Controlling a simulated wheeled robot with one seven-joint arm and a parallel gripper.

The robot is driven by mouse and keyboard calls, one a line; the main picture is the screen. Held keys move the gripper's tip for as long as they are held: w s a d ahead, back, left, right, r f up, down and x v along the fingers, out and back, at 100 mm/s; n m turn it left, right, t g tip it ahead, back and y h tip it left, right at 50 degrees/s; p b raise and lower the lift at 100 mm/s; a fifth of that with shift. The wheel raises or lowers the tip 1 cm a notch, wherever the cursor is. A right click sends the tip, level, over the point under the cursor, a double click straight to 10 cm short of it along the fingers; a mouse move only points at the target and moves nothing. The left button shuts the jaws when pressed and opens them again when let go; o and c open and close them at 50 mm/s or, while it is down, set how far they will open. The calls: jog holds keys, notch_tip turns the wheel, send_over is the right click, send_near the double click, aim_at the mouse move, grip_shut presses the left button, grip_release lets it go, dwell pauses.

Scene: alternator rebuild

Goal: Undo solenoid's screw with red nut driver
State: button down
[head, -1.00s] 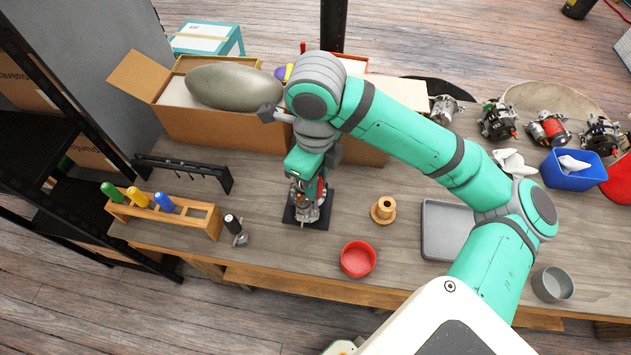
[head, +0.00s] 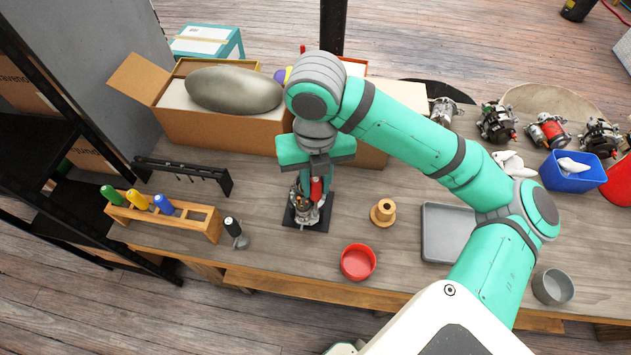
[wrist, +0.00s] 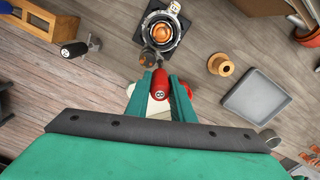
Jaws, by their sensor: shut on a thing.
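The red nut driver (head: 317,190) is held upright in my gripper (head: 313,182), its red handle between the fingers. In the wrist view the driver's red handle (wrist: 160,85) shows between the two green fingers of my gripper (wrist: 161,92). The alternator (head: 303,211) stands on a dark square base (head: 322,224) below my gripper; its copper-coloured middle shows in the wrist view (wrist: 162,33). The driver's lower end is at the near side of the alternator, by a dark cylindrical part (wrist: 147,57), likely the solenoid. The screw is too small or hidden, so contact cannot be told.
A wooden rack (head: 205,226) holds green, yellow and blue-handled drivers at left. A red bowl (head: 358,262), a wooden spool (head: 383,212) and a grey tray (head: 428,248) lie right. An open cardboard box (head: 215,130) is behind.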

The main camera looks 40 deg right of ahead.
jog(key=m, duration=0.5)
jog(key=shift+m, duration=0.3)
jog(key=m, duration=1.4)
jog(key=shift+s+m, duration=0.1)
jog(key=shift+m, duration=0.2)
jog(key=m, duration=1)
jog(key=shift+m, duration=0.3)
jog(key=m, duration=0.4)
jog(key=shift+m, duration=0.3)
jog(key=m, duration=0.5)
